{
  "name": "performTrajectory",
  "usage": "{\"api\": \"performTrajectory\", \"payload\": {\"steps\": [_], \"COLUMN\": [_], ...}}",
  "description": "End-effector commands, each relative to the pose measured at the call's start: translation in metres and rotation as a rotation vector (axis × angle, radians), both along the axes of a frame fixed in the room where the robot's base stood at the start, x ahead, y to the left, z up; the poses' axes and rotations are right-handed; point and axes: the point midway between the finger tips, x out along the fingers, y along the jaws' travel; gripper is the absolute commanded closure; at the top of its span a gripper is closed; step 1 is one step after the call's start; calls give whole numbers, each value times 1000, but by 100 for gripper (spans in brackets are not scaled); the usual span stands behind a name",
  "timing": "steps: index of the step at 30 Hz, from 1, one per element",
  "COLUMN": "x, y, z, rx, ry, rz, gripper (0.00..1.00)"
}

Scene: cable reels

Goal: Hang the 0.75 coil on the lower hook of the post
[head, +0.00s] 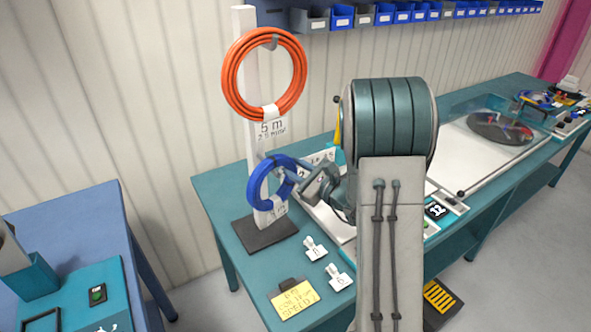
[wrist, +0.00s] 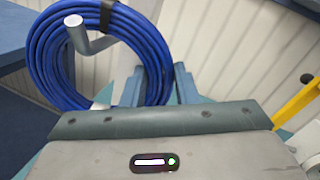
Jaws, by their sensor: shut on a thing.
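The blue coil (head: 256,190) is upright against the white post (head: 253,140) at the lower hook's height; a white tag, too small to read, hangs from it. My gripper (head: 291,173) is shut on the coil's right side. In the wrist view the coil (wrist: 45,60) is a ring with a dark band at its top, and my fingers (wrist: 168,85) are at its right edge. The grey lower hook (wrist: 92,43) shows in the ring's opening, its upturned tip in front of the upper left strands. Whether the coil rests on the hook I cannot tell.
An orange coil (head: 231,75) with a 5 m tag hangs on the upper hook (head: 268,42). The post's dark base (head: 264,236) stands on the teal bench (head: 213,187). White tags (head: 315,249) and a yellow note (head: 293,300) lie in front. A blue table (head: 85,215) is at left.

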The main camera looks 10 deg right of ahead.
Motion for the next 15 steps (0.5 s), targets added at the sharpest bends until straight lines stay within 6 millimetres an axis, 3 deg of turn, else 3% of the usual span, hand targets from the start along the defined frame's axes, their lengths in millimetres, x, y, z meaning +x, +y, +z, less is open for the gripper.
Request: {"api": "performTrajectory", "payload": {"steps": [6,7,9,15], "x": [0,0,0,0], "y": [0,0,0,0], "z": [1,1,1,1], "rx": [1,1,1,0], "ry": [-2,-2,-2,-1], "rz": [0,0,1,0], "gripper": [100,65,48,48]}}
